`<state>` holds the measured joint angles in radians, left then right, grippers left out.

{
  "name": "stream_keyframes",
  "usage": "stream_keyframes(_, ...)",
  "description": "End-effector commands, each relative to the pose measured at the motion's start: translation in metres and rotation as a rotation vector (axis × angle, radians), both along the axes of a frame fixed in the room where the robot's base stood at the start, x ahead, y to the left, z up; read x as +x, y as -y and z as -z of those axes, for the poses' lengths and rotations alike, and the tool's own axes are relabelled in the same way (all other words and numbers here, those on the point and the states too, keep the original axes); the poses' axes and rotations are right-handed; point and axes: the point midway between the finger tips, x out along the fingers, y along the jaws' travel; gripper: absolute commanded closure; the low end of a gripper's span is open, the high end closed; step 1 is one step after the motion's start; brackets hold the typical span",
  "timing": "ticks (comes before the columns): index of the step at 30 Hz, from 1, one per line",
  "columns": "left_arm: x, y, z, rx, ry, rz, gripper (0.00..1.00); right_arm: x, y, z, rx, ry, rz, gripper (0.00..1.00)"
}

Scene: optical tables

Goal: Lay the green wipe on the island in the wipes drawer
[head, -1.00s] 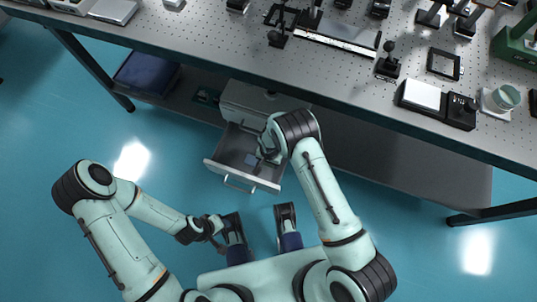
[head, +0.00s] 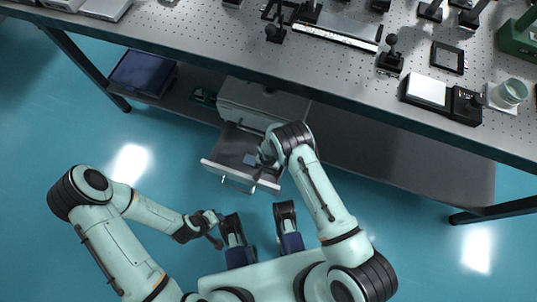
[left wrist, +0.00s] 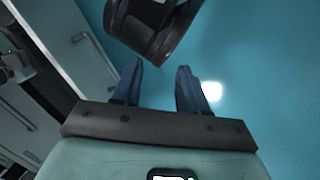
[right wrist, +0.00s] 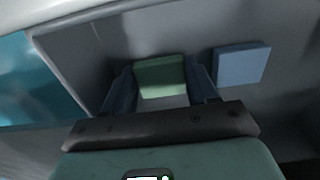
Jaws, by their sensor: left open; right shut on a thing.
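The open wipes drawer (head: 228,172) sticks out of the grey cabinet under the table. My right gripper (right wrist: 160,76) is inside the drawer, shut on the green wipe (right wrist: 160,74), which sits between its fingers. It is held close to the drawer floor; I cannot tell if it touches. A blue wipe (right wrist: 241,63) lies in the drawer to the right of the green one; it also shows in the head view (head: 250,159). In the head view my right arm hides the green wipe.
The cabinet (head: 262,103) stands on the lower shelf beneath the perforated table (head: 210,45). A dark blue bin (head: 143,73) is on that shelf at left. Optical parts and a balance (head: 427,91) stand on the tabletop. The floor before the drawer is clear.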

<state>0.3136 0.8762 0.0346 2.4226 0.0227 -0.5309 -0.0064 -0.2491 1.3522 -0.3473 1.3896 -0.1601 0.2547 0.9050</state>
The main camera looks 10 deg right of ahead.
Motion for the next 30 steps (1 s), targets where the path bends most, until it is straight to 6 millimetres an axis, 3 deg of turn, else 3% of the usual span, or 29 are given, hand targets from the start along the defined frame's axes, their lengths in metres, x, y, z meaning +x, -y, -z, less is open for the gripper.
stream_keyframes(2, 0.002, -0.001, 0.002, 0.003, 0.006, -0.003, 0.57, 0.000, 0.000, 0.002, 0.000, 0.000, 0.000, 0.70)
stream_keyframes(3, 0.003, -0.001, 0.002, 0.004, 0.007, -0.003, 0.57, 0.000, 0.000, 0.002, 0.000, 0.000, 0.000, 0.36)
stream_keyframes(5, 0.003, -0.001, 0.002, 0.004, 0.006, -0.003, 0.57, 0.000, 0.000, 0.002, 0.000, 0.000, 0.000, 0.17)
stream_keyframes(17, -0.002, 0.001, -0.003, -0.003, -0.006, 0.003, 0.57, 0.000, 0.000, -0.004, 0.000, 0.000, 0.000, 0.17)
stream_keyframes(30, -0.038, 0.018, -0.032, -0.048, -0.101, 0.042, 0.57, 0.001, 0.000, -0.093, 0.001, 0.003, 0.000, 0.17)
